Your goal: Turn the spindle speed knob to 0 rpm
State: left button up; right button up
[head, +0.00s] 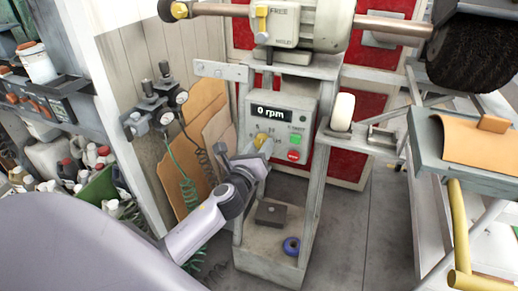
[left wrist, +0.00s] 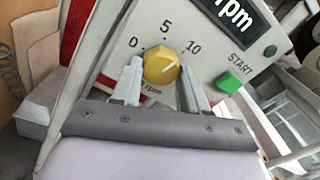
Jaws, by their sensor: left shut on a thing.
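In the head view the knob (head: 262,139) is on the front of a grey control box (head: 284,165). The display (head: 271,113) above it reads "0 rpm"; in the left wrist view only "rpm" (left wrist: 234,14) shows. My left gripper (left wrist: 160,82) is shut on the knob, one finger on each side. In the head view it (head: 257,152) covers part of the knob and dial. My right gripper is not in view.
A green START button (head: 296,140) and a red button (head: 293,155) are right of the knob. The grey motor (head: 305,25) with a dark brush wheel (head: 470,50) is above. A blue ring (head: 291,246) and dark block (head: 271,213) lie on the stand's base.

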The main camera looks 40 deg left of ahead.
pick_arm(q)
jog(key=n, duration=1.1)
jog(key=shift+d+r, duration=0.1)
jog(key=shift+d, duration=0.05)
jog(key=n, duration=0.5)
jog(key=shift+r+n, duration=0.15)
jog(key=shift+n, duration=0.15)
jog(key=shift+n+p, duration=0.7)
jog(key=shift+n, duration=1.4)
jog(key=o, duration=1.1)
jog(key=shift+c, duration=0.2)
jog(key=v, duration=0.7)
